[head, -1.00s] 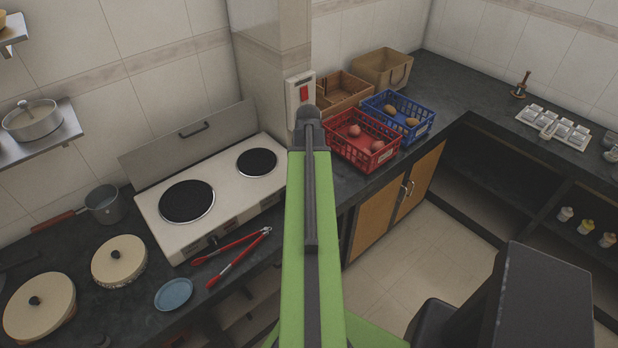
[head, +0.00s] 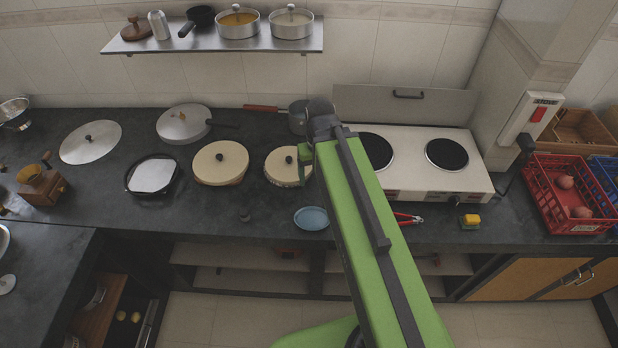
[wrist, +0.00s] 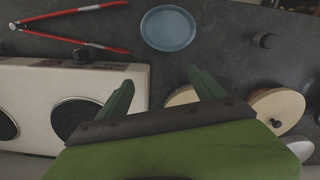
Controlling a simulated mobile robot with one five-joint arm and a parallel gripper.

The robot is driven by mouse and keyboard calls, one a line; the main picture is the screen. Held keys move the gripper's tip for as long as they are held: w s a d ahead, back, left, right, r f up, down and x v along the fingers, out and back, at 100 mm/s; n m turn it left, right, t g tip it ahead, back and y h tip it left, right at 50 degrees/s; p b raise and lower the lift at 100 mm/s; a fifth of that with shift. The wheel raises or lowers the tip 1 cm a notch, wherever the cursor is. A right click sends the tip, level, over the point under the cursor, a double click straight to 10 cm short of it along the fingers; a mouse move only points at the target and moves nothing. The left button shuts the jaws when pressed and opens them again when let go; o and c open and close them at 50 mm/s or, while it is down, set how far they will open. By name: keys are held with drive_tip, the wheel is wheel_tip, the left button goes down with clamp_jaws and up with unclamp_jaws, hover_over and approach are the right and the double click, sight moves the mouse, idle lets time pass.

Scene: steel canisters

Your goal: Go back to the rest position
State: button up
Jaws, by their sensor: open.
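My gripper (wrist: 160,77) is open, with its two green fingers spread apart and nothing between them in the wrist view. My green arm reaches forward over the counter in the head view, and its dark end hides part of the pots and stove edge. In the wrist view, the blue plate (wrist: 168,28) lies beyond the fingertips. The white stove (wrist: 120,85) is at the left and a cream lid (wrist: 277,108) at the right. The red tongs (wrist: 80,10) lie at the upper left. Whether the arm is at its rest position cannot be told.
The counter (head: 260,218) holds lids, a pan and a saucepan (head: 297,118). A wall shelf (head: 215,42) with pots hangs above. Open floor (head: 240,315) lies in front.

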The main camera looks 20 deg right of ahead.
drive_tip(key=a, duration=0.3)
drive_tip(key=shift+s+a, duration=0.15)
drive_tip(key=shift+a, duration=0.15)
idle(1.0)
